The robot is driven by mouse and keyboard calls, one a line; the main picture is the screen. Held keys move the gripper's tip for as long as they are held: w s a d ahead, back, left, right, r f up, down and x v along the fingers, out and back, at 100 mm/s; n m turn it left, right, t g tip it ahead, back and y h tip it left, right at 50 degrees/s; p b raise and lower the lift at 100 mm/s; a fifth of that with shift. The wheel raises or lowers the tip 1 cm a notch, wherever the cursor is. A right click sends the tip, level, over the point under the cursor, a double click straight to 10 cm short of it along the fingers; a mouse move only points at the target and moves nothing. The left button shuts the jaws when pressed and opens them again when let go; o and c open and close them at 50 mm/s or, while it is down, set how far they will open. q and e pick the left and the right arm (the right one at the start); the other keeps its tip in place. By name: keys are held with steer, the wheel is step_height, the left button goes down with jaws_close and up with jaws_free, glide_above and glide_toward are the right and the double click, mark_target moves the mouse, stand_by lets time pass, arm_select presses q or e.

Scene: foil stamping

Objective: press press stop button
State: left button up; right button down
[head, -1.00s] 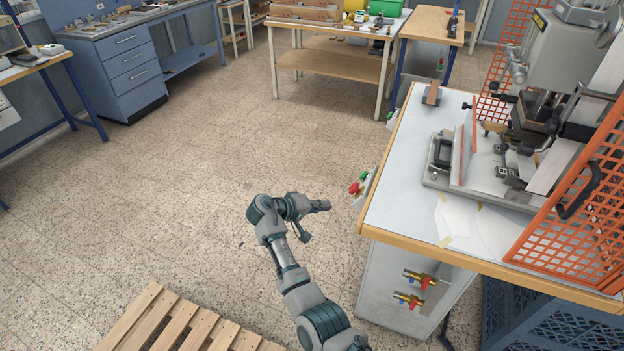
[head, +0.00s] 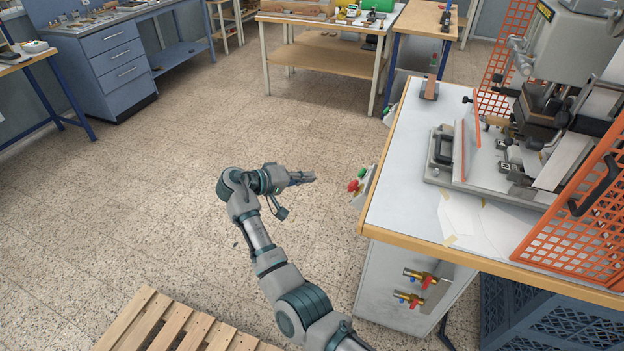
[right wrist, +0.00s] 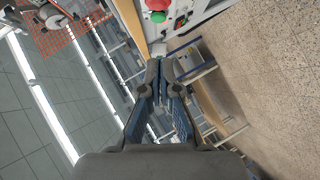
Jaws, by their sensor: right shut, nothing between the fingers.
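The red stop button (head: 353,186) sits on a small control box on the left side of the press table, with a green button (head: 362,172) just beyond it. My right gripper (head: 308,177) is shut and empty. It points at the box from the left, apart from the red button by a short gap. In the right wrist view the red button (right wrist: 157,4) is at the top edge, with the green button (right wrist: 158,17) just below it. The shut fingertips (right wrist: 160,62) are below both buttons there. My left gripper is not in view.
The press table (head: 405,190) carries the stamping press (head: 560,60) and orange mesh guards (head: 575,235). Brass valves (head: 418,279) stick out from its front. A wooden pallet (head: 175,325) lies on the floor at bottom. The floor left of my arm is clear.

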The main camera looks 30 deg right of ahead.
mark_target(354, 186)
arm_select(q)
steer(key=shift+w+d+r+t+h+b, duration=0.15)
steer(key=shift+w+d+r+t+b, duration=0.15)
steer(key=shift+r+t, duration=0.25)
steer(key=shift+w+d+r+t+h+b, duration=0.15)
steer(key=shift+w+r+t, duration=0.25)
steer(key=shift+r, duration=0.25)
arm_select(e)
steer(key=s+d+f, duration=0.2)
steer(key=d+f, duration=0.2)
steer(key=d, duration=0.5)
steer(key=shift+d+f, duration=0.35)
steer(key=shift+d, duration=0.05)
steer(key=shift+s, duration=0.1)
